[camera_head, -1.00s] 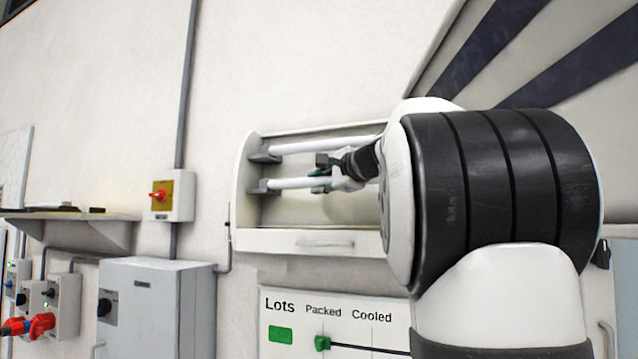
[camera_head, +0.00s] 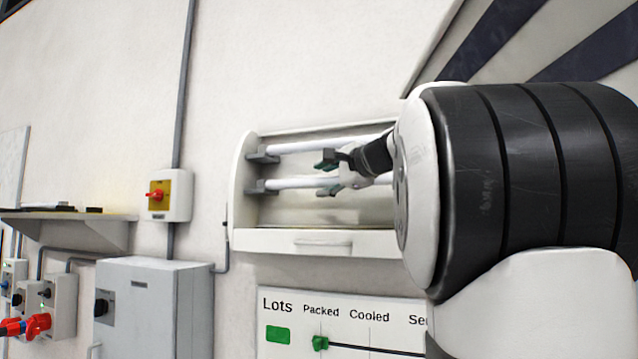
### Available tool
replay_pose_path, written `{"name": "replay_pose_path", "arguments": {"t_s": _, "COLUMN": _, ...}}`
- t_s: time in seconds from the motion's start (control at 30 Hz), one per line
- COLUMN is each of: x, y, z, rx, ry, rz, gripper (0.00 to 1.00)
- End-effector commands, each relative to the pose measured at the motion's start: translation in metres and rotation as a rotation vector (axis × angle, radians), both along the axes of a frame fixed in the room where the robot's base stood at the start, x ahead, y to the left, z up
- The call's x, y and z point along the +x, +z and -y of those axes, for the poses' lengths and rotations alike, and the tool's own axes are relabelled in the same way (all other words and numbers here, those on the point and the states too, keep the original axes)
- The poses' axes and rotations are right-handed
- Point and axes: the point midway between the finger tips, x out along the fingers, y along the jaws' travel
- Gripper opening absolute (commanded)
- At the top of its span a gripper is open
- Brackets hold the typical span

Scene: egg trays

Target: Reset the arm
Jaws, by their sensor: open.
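My gripper (camera_head: 327,175) is seen small and partly, at the end of my arm, in front of the light fixture on the wall. Its fingers are apart and I see nothing between them. My large arm link covers the right part of the view and hides part of the wrist. In the picture the gripper overlaps the two white tubes; I cannot tell how far it is from them.
The light fixture (camera_head: 325,242) with two tubes is on the wall. Below it is a Lots board (camera_head: 295,305). A grey cabinet (camera_head: 150,310), a red-yellow switch (camera_head: 157,195), a shelf (camera_head: 70,217) and red plugs (camera_head: 28,326) are at left. The wall (camera_head: 290,60) above is bare.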

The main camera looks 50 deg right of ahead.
Motion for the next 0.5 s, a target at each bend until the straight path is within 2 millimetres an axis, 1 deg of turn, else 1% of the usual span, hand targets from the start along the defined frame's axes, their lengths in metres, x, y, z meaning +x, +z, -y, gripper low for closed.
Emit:
{"name": "replay_pose_path", "arguments": {"t_s": 0.03, "x": -0.01, "y": 0.002, "z": -0.002, "rx": -0.001, "ry": -0.001, "rz": 0.002, "gripper": 0.44}}
{"name": "replay_pose_path", "arguments": {"t_s": 0.2, "x": -0.032, "y": 0.004, "z": -0.007, "rx": -0.001, "ry": -0.001, "rz": 0.001, "gripper": 0.44}}
{"name": "replay_pose_path", "arguments": {"t_s": 0.33, "x": -0.04, "y": 0.004, "z": -0.01, "rx": -0.001, "ry": 0.0, "rz": 0.0, "gripper": 0.44}}
{"name": "replay_pose_path", "arguments": {"t_s": 0.5, "x": -0.042, "y": 0.004, "z": -0.01, "rx": -0.001, "ry": 0.001, "rz": -0.001, "gripper": 0.44}}
